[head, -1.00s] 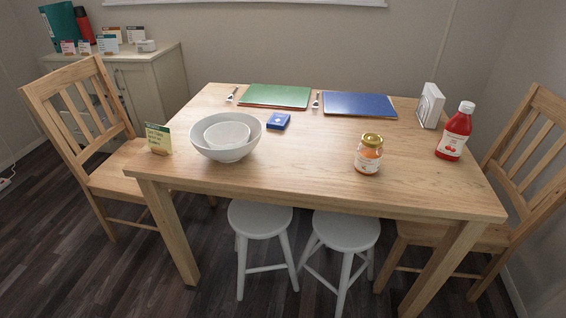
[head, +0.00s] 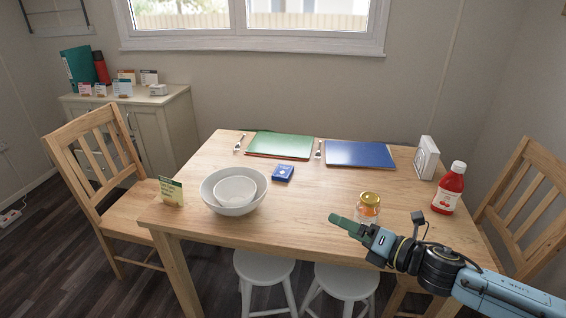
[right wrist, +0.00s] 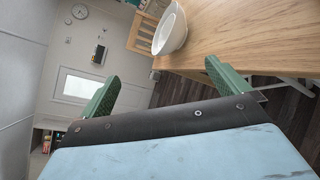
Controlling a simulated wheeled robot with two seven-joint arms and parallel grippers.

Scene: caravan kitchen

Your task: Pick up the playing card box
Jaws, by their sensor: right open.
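The playing card box (head: 283,173) is a small blue box lying flat on the wooden table (head: 300,208), just right of the white bowls and in front of the green mat. My right gripper (head: 338,222) is at the table's front edge, in front of the jar and well short of the card box. In the right wrist view its two green fingers (right wrist: 160,82) are spread apart with nothing between them. The card box does not show in the right wrist view. My left gripper is in neither view.
Nested white bowls (head: 234,190) stand left of the card box; they also show in the right wrist view (right wrist: 170,30). A gold-lidded jar (head: 368,206), red bottle (head: 449,190) and white napkin holder (head: 426,158) stand right. Green (head: 280,145) and blue (head: 357,154) mats lie behind. Stools sit below.

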